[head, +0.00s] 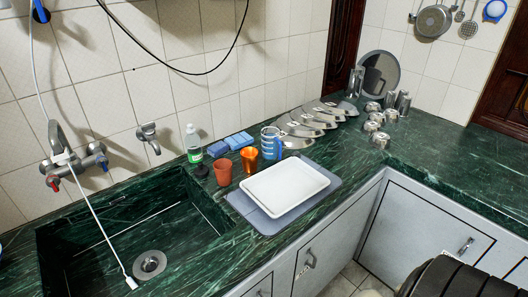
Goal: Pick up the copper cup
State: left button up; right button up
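A shiny orange, copper-coloured cup (249,161) stands upright on the green marble counter (340,172), behind the white tray. Just left of it stands a duller reddish-brown cup (223,173). The shiny one looks most like copper. A blue-and-white striped mug (271,143) stands close to its right. Neither of my grippers is in view.
A white tray (286,187) on a grey mat (240,203) lies in front of the cups. The sink (150,264) opens to the left. A bottle (193,145) and blue sponges (238,141) are behind; several metal dishes (302,130) line the wall.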

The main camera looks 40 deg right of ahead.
aim_at(249, 155)
jog(key=z, duration=1.1)
jog(key=i+l, duration=0.1)
jog(key=l, duration=0.3)
jog(key=i+l, duration=0.1)
jog(key=l, duration=0.3)
jog(key=i+l, duration=0.15)
jog(key=l, duration=0.2)
